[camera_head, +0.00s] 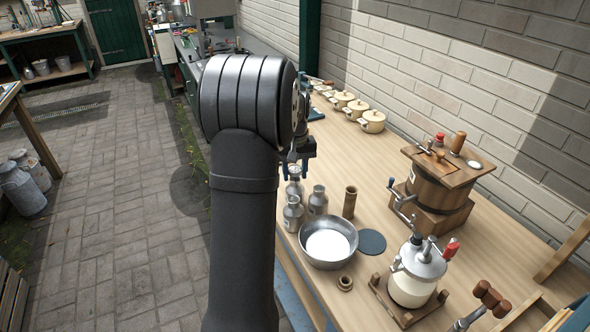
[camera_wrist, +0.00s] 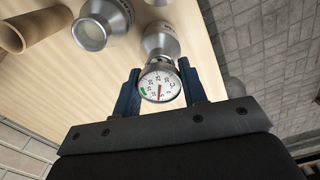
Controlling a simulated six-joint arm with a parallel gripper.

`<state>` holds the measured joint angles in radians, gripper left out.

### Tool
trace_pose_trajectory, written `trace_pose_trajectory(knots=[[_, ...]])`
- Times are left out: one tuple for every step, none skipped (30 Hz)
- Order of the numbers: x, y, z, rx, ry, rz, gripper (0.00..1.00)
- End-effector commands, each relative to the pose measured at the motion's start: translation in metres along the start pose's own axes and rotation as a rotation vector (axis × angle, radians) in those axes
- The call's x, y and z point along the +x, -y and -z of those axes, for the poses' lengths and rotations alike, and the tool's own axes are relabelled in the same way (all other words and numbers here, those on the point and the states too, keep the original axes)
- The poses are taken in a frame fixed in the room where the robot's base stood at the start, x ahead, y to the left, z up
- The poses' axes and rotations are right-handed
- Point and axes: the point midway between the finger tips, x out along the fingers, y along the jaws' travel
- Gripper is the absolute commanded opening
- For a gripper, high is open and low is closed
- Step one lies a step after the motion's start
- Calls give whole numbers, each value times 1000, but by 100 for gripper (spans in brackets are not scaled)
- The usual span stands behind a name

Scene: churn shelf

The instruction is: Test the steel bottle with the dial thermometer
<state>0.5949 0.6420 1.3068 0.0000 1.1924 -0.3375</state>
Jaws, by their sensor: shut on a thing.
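My gripper (camera_wrist: 158,69) has its blue fingers on either side of a dial thermometer (camera_wrist: 160,86), shut on it. The white dial has a red needle and a green mark and faces the wrist camera. A steel bottle (camera_wrist: 160,41) lies directly behind the dial; whether the stem is inside its mouth is hidden. A second metal bottle (camera_wrist: 105,22) stands beside it. My arm partly hides the gripper there.
A steel bowl (camera_head: 308,254) with white contents, a wooden cylinder (camera_head: 349,202) and a dark disc (camera_head: 371,242) are close by. A glass churn (camera_head: 413,280) and wooden churn (camera_head: 437,190) stand right. Cream pots (camera_head: 373,122) line the wall. Bare bench (camera_head: 490,250) lies between.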

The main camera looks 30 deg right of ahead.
Motion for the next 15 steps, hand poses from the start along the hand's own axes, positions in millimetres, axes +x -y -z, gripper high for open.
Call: trace_pose_trajectory(knots=[[1, 0, 0, 0, 0, 0, 24], [2, 0, 0, 0, 0, 0, 24], [3, 0, 0, 0, 0, 0, 24], [4, 0, 0, 0, 1, 0, 24], [4, 0, 0, 0, 1, 0, 24], [5, 0, 0, 0, 1, 0, 24], [6, 0, 0, 0, 1, 0, 24], [6, 0, 0, 0, 1, 0, 24], [7, 0, 0, 0, 1, 0, 24], [8, 0, 0, 0, 1, 0, 24], [9, 0, 0, 0, 1, 0, 24], [10, 0, 0, 0, 1, 0, 24], [10, 0, 0, 0, 1, 0, 24], [11, 0, 0, 0, 1, 0, 24], [12, 0, 0, 0, 1, 0, 24]])
